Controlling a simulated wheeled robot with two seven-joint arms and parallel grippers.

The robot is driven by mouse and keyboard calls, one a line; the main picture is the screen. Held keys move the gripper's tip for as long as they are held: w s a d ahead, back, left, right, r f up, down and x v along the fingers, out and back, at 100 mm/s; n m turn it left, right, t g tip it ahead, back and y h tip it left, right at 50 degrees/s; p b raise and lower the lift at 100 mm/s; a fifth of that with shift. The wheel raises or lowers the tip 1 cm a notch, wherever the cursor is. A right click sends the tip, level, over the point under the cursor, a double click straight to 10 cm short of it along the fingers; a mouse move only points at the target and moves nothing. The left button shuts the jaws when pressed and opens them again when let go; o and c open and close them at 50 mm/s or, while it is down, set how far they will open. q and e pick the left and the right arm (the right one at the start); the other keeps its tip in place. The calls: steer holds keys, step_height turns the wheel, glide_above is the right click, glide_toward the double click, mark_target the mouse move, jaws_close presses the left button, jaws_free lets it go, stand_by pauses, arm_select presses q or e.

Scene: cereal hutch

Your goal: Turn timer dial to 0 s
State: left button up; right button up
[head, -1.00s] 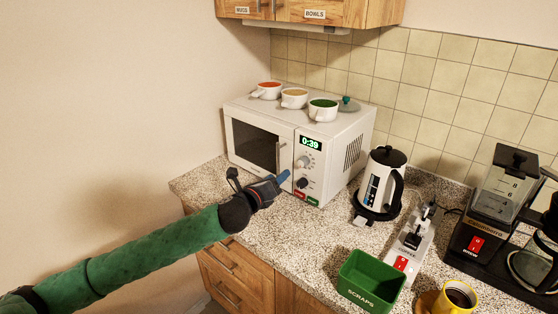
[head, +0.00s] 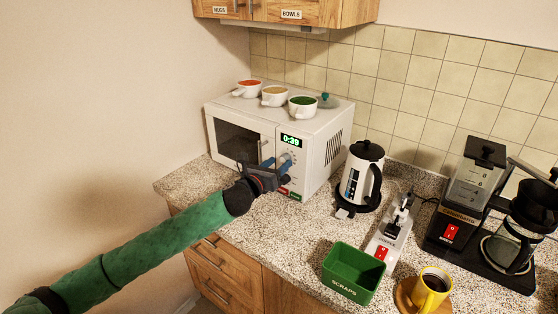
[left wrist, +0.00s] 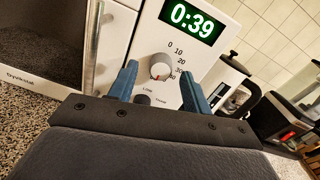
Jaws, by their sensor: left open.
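The white microwave (head: 315,150) stands on the counter and its green display reads 0:39, clear in the left wrist view. Its round pale timer dial (left wrist: 158,66) has a red mark near its lower edge and numbers printed around its upper right. A dark second knob (left wrist: 143,100) sits below it, partly hidden by my gripper. My left gripper (left wrist: 160,85) is open, with one blue finger to either side of the timer dial. In the head view my left gripper (head: 279,169) is in front of the control panel and covers part of it. I cannot tell whether the fingers touch the dial.
Three bowls (head: 275,96) stand on the microwave. The kettle (head: 362,178) stands to its right. A green scraps bin (head: 352,272), a yellow mug (head: 432,289) and a coffee maker (head: 470,200) are further right. The speckled counter before the microwave is clear.

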arm_select(q)
steer(key=shift+w+d, duration=0.35)
steer(key=shift+w, duration=0.1)
arm_select(e)
steer(key=shift+s+d+f, duration=0.15)
steer(key=shift+f, duration=0.35)
arm_select(q)
steer(key=c, duration=1)
steer(key=shift+o, duration=0.2)
